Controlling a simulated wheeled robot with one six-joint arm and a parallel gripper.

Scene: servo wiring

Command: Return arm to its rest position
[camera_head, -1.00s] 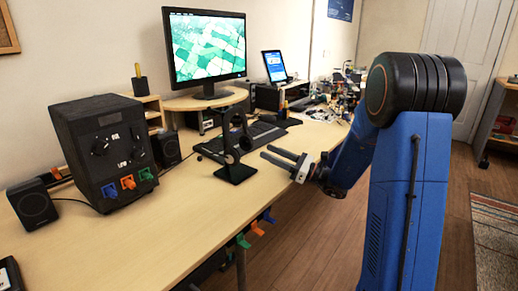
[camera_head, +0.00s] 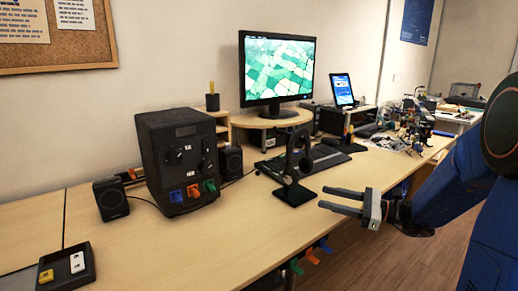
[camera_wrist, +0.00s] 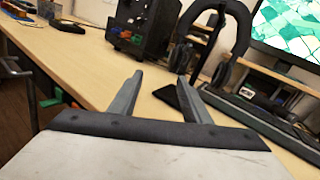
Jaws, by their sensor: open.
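My gripper (camera_head: 340,202) is open and empty, held out over the front edge of the desk, to the right of the headphone stand. In the wrist view its two grey fingers (camera_wrist: 160,97) are spread apart with nothing between them. My blue arm reaches in from the right side of the head view. The black headphones on their stand (camera_head: 294,178) are left of the fingertips and apart from them; they also show in the wrist view (camera_wrist: 212,45).
The desk (camera_head: 180,250) holds a black power supply box (camera_head: 176,150) with coloured plugs, speakers, a monitor (camera_head: 277,68), a keyboard (camera_head: 318,160) and a black tray (camera_head: 66,268). Coloured clamps (camera_head: 311,256) hang at the front edge. Clutter lies far right.

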